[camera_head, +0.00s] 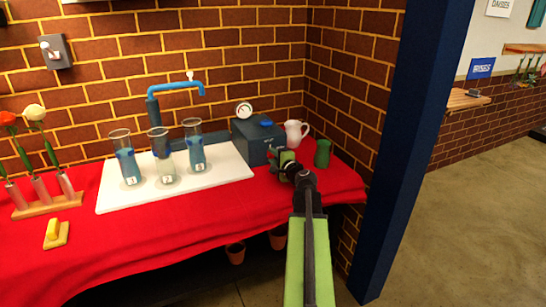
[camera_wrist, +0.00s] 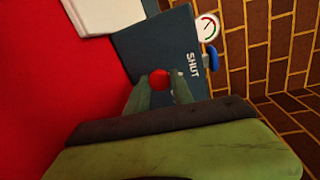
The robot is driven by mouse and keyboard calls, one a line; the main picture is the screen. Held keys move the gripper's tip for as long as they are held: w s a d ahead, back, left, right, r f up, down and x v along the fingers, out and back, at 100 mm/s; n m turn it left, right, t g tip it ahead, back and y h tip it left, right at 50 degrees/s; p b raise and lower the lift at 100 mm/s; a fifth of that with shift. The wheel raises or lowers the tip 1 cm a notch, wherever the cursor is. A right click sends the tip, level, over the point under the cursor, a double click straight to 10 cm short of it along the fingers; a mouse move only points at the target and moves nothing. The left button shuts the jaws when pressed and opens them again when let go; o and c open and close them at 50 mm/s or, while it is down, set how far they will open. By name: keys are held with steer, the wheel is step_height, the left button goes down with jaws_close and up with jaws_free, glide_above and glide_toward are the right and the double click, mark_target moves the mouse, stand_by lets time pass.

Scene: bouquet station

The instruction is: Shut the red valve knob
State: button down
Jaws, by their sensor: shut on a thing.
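The red valve knob (camera_wrist: 160,79) shows in the wrist view, on the face of the dark blue box (camera_wrist: 150,45). My gripper (camera_wrist: 160,90) is shut on the knob, one finger on each side. The word SHUT is printed on the box to the right of the knob in the wrist view. In the head view the blue box (camera_head: 256,142) stands on the red-covered table against the brick wall. My gripper (camera_head: 275,156) is at its front right there and hides the knob.
A round gauge (camera_head: 244,110) and a blue knob (camera_head: 266,123) sit on the box. A white jug (camera_head: 295,133) and a green cup (camera_head: 322,153) stand close to my gripper. Three numbered tubes (camera_head: 160,155) stand on the white board (camera_head: 230,173). A blue post (camera_head: 405,130) rises at right.

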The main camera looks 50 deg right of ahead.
steer(key=shift+a+n, duration=0.1)
steer(key=shift+n, duration=1.1)
steer(key=c, duration=1.1)
jaws_free()
